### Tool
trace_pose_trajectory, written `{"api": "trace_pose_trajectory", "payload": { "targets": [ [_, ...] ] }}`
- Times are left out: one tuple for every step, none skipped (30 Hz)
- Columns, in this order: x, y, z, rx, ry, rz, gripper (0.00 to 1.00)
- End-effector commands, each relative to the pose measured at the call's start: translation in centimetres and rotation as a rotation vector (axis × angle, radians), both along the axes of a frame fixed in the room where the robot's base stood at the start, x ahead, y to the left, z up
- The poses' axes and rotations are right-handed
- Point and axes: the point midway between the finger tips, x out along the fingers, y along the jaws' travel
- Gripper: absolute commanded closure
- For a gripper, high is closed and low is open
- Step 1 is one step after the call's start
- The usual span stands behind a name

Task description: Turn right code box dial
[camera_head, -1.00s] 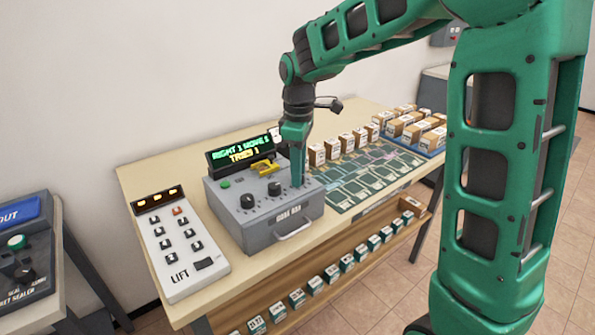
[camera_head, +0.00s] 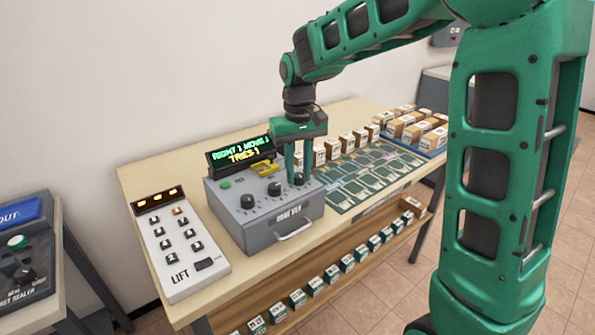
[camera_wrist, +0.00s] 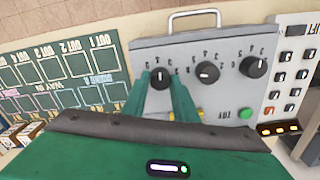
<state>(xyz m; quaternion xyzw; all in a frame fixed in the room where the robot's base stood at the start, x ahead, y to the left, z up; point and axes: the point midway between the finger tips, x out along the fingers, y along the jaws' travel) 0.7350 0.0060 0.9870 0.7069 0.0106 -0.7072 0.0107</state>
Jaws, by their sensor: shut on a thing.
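The grey code box (camera_head: 280,222) stands on the table with three black dials on top. The right dial (camera_head: 299,180) sits between the fingers of my gripper (camera_head: 299,176), which is shut on it. In the wrist view, which shows the box upside down, the right dial (camera_wrist: 160,77) is held between the two green fingertips of my gripper (camera_wrist: 160,86). The middle dial (camera_head: 274,188) and left dial (camera_head: 247,201) are free. The display (camera_head: 240,152) behind shows green RIGHT and MOVE text and yellow TRIES text; its digits are hard to read.
A yellow part (camera_head: 264,168) and a green button (camera_head: 225,184) are on the box near the display. A white LIFT panel (camera_head: 181,250) stands to the left. A green mat (camera_head: 365,178) and several parcels (camera_head: 415,130) lie to the right. A handle (camera_head: 295,231) sticks out in front.

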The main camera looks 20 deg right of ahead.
Motion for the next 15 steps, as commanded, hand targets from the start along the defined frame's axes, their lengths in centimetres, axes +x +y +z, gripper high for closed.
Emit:
{"api": "trace_pose_trajectory", "payload": {
  "targets": [
    [0.37,-0.11,0.23,0.000,-0.012,-0.046,0.96],
    [0.36,-0.10,0.23,0.000,-0.012,-0.074,0.96],
    [0.36,-0.10,0.23,0.001,-0.012,-0.112,0.96],
    [0.36,-0.09,0.23,0.001,-0.011,-0.139,0.96],
    [0.35,-0.08,0.23,0.001,-0.011,-0.167,0.96],
    [0.35,-0.07,0.22,0.001,-0.011,-0.203,0.96],
    [0.34,-0.06,0.22,0.001,-0.011,-0.229,0.96],
    [0.34,-0.06,0.22,0.001,-0.011,-0.254,0.96],
    [0.34,-0.05,0.22,0.002,-0.011,-0.287,0.96],
    [0.34,-0.05,0.22,0.002,-0.011,-0.312,0.96],
    [0.33,-0.06,0.21,0.002,-0.011,-0.336,0.96],
    [0.33,-0.05,0.21,0.002,-0.011,-0.365,0.96],
    [0.33,-0.06,0.21,0.002,-0.010,-0.386,0.96],
    [0.33,-0.06,0.21,0.002,-0.010,-0.406,0.96],
    [0.33,-0.06,0.21,0.002,-0.010,-0.432,0.96]
  ]
}}
